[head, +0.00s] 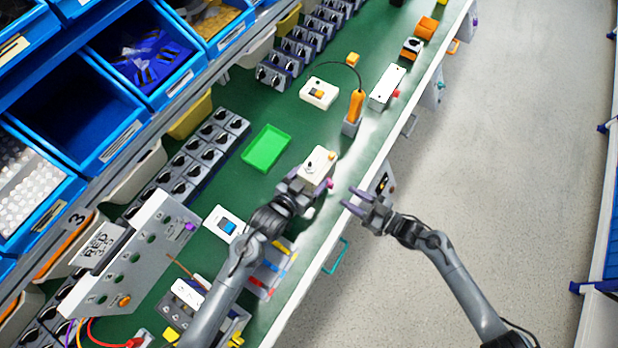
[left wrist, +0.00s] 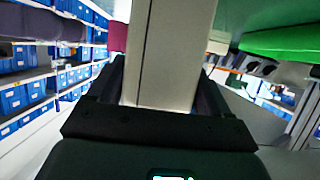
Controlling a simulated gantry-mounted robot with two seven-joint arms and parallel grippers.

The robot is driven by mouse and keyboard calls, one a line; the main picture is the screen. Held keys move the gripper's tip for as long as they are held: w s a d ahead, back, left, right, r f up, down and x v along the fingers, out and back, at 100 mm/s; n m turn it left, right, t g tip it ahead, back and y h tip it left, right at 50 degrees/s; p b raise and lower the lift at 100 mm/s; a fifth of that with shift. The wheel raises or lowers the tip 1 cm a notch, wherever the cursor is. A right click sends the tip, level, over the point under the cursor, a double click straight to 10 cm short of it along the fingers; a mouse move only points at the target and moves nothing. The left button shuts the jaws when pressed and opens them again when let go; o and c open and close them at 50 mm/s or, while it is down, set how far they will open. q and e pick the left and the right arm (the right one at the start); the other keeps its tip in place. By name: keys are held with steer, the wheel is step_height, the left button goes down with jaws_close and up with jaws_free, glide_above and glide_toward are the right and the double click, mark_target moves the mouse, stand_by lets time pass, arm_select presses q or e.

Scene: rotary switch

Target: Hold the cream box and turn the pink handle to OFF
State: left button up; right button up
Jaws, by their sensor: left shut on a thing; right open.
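The cream box (head: 319,163) is near the front edge of the green bench top, with a small dark knob or mark on its upper face. The pink handle (head: 330,184) shows at its lower right side; its exact turn position is too small to read. My left gripper (head: 303,184) is shut on the box from the near left. In the left wrist view the box (left wrist: 172,50) fills the space between the fingers, with the pink handle (left wrist: 118,37) beside it at left. My right gripper (head: 354,199) is open and empty, right of the handle and apart from it, by the bench edge.
A green tray (head: 265,148) lies behind the cream box. A white-and-blue switch (head: 224,225) lies to its left. An orange-handled tool (head: 356,105) stands in a holder farther along. A grey panel (head: 140,260) stands at left. The aisle floor at right is clear.

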arm_select(q)
steer(key=o, duration=1.3)
steer(key=shift+c, duration=0.2)
steer(key=v, duration=1.2)
